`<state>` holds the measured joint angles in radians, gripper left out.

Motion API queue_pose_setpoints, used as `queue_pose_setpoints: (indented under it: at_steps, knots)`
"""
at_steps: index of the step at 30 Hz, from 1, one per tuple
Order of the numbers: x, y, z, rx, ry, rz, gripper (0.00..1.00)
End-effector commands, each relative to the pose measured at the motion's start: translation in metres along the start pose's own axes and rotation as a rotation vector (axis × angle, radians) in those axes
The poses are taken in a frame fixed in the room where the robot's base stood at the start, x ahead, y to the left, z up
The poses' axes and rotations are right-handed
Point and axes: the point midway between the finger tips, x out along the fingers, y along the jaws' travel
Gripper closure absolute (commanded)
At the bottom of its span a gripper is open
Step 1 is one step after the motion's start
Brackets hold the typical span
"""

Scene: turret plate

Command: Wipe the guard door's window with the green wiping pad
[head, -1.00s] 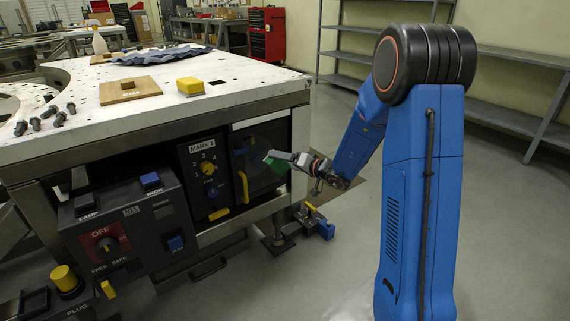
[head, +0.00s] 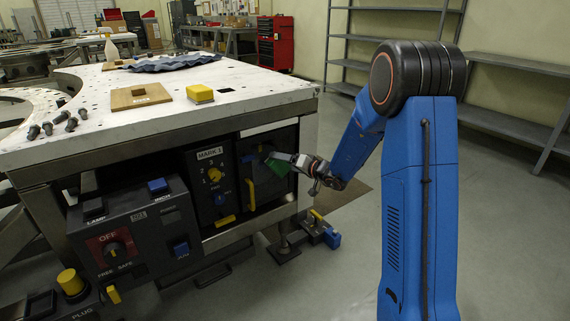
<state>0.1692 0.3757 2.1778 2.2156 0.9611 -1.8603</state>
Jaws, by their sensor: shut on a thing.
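The guard door (head: 263,193) is a dark panel in the front of the table, at its right end, with a yellow upright handle on its left part. Its window is dark and partly hidden by the pad and my gripper. My gripper (head: 293,160) is shut on the green wiping pad (head: 279,168), which is tilted and lies over the right part of the door in the picture. I cannot tell whether the pad touches the window. A small blue patch (head: 250,157) shows at the upper left of the door.
A dial panel marked MARK 1 (head: 203,168) stands left of the door, and a switch box (head: 125,215) juts out further left. A yellow block (head: 200,94) and a wooden square lie on the white tabletop (head: 235,95). A blue and yellow item (head: 322,230) sits low near the table leg.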

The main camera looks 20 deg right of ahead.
Motion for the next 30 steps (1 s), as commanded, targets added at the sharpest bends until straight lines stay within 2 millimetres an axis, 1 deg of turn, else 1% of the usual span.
queue_pose_setpoints:
  at_steps: [11, 30]
  knots:
    - [0.001, 0.0, 0.0, 0.0, 0.0, 0.0, 0.55]
    - [0.01, 0.0, -0.003, 0.0, 0.0, 0.0, 0.55]
